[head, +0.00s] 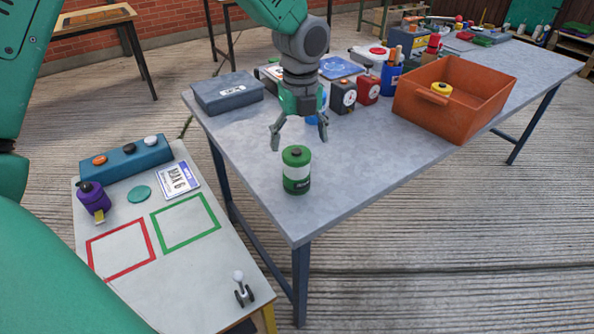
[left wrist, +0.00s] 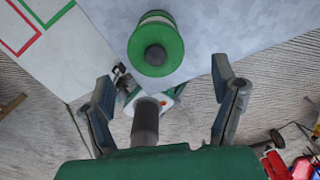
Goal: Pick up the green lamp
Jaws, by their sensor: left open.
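My right gripper is not in view.
An orange bin (head: 455,98) with a yellow item inside stands right on the table. A grey box (head: 228,91), a dark gauge box (head: 343,96) and a red one (head: 368,89) stand behind the lamp. A low white table (head: 180,272) with red and green outlines is at left.

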